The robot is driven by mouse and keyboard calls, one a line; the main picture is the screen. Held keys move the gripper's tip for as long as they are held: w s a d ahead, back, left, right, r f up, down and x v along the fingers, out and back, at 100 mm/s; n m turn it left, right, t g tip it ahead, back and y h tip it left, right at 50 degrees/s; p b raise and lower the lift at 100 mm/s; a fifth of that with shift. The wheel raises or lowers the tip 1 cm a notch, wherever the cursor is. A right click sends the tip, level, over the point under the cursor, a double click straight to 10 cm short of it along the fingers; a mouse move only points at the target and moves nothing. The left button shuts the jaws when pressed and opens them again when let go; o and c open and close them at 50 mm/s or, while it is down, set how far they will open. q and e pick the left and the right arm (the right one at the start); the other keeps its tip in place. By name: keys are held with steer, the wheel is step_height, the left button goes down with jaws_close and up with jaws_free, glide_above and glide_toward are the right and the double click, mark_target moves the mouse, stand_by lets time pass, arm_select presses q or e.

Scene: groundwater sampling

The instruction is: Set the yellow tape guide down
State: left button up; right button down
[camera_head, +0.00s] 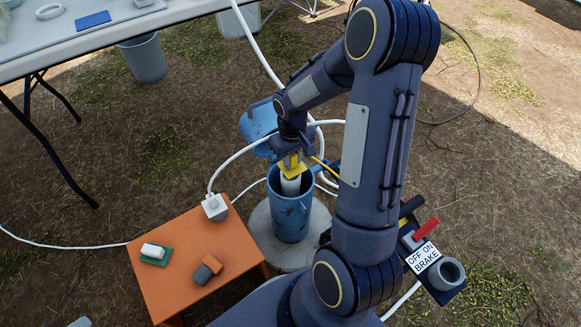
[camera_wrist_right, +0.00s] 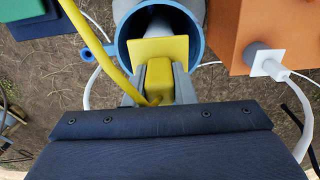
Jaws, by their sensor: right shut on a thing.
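The yellow tape guide (camera_head: 291,168) is a plate with a block; the wrist view shows its plate (camera_wrist_right: 158,48). My right gripper (camera_head: 290,155), also in the wrist view (camera_wrist_right: 158,75), is shut on the block. The guide is at the mouth of the blue well casing (camera_head: 290,218), over the white inner pipe (camera_head: 290,186). In the wrist view the plate covers part of the opening (camera_wrist_right: 122,45). I cannot tell whether the plate touches the pipe. A yellow tape (camera_wrist_right: 92,40) runs up from the block. My left gripper is not in view.
A switch panel (camera_head: 432,262) stands at right. White hoses pass behind the casing. A white table (camera_head: 110,35) is at upper left.

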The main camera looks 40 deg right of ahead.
mark_target(291, 164)
steer(key=shift+w+d+f, duration=0.1)
steer(key=shift+w+f, duration=0.2)
steer(key=shift+f, duration=0.15)
steer(key=shift+w+f+b, duration=0.2)
steer(key=shift+f+b, duration=0.55)
steer(key=shift+f, duration=0.9)
steer(key=shift+f, duration=0.15)
steer(key=c, duration=1.2)
jaws_free()
